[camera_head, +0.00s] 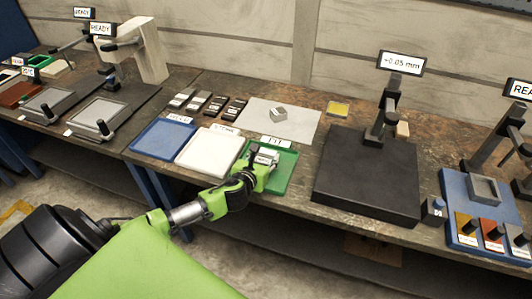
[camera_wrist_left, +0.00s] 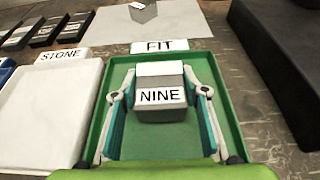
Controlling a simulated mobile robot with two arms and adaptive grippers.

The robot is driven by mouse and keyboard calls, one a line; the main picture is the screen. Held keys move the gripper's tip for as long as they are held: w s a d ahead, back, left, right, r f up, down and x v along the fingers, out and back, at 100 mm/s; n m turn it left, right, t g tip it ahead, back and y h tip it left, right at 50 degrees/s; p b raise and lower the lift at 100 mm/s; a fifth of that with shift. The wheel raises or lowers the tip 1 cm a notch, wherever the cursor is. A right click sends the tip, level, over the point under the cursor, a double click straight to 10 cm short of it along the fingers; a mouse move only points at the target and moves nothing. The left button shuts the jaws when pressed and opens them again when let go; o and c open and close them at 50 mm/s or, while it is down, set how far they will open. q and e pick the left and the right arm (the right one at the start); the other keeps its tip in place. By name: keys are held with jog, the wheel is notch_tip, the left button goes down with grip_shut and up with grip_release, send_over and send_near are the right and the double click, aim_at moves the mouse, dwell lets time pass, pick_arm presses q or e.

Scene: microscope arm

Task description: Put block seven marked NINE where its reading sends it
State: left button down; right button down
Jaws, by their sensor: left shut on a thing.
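The block marked NINE (camera_wrist_left: 160,105) is a grey block with a white label. It is at the green tray labelled FIT (camera_wrist_left: 230,115), between the two fingers of my left gripper (camera_wrist_left: 160,108). My left gripper (camera_head: 262,160) is shut on the block, over the green tray (camera_head: 284,180) in the head view. I cannot tell whether the block touches the tray floor. The display (camera_head: 401,63) above the black gauge stand reads about -0.05 mm; its sign is small. My right gripper is not in view.
A white tray labelled STONE (camera_wrist_left: 45,115) and a blue tray (camera_head: 161,139) stand left of the green one. Another grey block (camera_head: 279,114) sits on a pale sheet (camera_head: 300,125) behind. The black gauge base (camera_head: 368,175) stands close on the right.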

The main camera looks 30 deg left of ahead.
pick_arm(q)
jog(key=shift+w+f, duration=0.15)
jog(key=shift+f, duration=0.15)
jog(key=shift+f, duration=0.15)
jog(key=c, duration=1.2)
grip_release()
jog(key=shift+f, duration=0.2)
jog(key=shift+s+r, duration=0.1)
jog(key=shift+s, duration=0.1)
jog(key=shift+s, duration=0.1)
jog(key=v, duration=1.1)
jog(key=shift+s+d+r, duration=0.1)
jog(key=shift+s+r, duration=0.15)
jog(key=shift+s, duration=0.1)
